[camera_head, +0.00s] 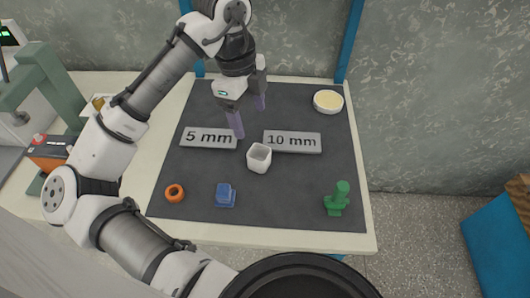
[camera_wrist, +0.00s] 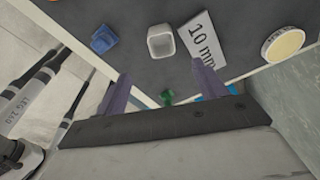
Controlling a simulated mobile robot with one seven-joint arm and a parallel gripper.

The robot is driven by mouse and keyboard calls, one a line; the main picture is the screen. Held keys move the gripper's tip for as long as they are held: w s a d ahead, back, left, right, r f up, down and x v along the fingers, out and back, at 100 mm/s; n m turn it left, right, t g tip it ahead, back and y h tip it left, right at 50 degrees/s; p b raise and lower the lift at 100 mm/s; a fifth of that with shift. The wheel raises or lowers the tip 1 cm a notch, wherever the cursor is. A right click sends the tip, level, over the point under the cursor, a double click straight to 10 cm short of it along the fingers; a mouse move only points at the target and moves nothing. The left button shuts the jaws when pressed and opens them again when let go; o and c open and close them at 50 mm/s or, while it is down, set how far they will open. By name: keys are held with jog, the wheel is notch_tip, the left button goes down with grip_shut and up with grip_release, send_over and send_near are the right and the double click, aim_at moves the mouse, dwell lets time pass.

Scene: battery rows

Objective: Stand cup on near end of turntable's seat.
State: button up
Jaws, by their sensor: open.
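The white, squarish cup (camera_head: 259,158) stands upright with its opening up on the dark mat, just in front of the gap between the two labelled plates. It also shows in the wrist view (camera_wrist: 161,42), ahead of my fingers. My gripper (camera_head: 249,122) is open and empty, with its purple fingers apart. It is above the mat, behind the cup in the head view and not touching it. The fingers also show in the wrist view (camera_wrist: 160,70). I cannot make out a turntable or its seat in either view.
On the mat (camera_head: 300,205) are a "5 mm" plate (camera_head: 208,138), a "10 mm" plate (camera_head: 292,142), an orange ring (camera_head: 174,193), a blue block (camera_head: 225,195), a green piece (camera_head: 337,199) and a round cream dish (camera_head: 328,101). A grey-green stand (camera_head: 52,90) is left.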

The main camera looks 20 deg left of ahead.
send_over(259, 154)
jog(key=s, duration=0.3)
notch_tip(259, 154, down, 7)
jog(key=shift+w+d+f+p, duration=0.1)
jog(key=shift+d+f+p, duration=0.05)
jog(key=shift+f, duration=0.85)
jog(key=shift+w+d+f+p, duration=0.1)
jog(key=shift+d+f, duration=0.1)
jog(key=shift+f, duration=0.85)
jog(key=shift+w+d+f+p, duration=0.1)
jog(key=shift+d+f+p, duration=0.05)
jog(key=shift+f, duration=0.85)
jog(key=c, duration=1.1)
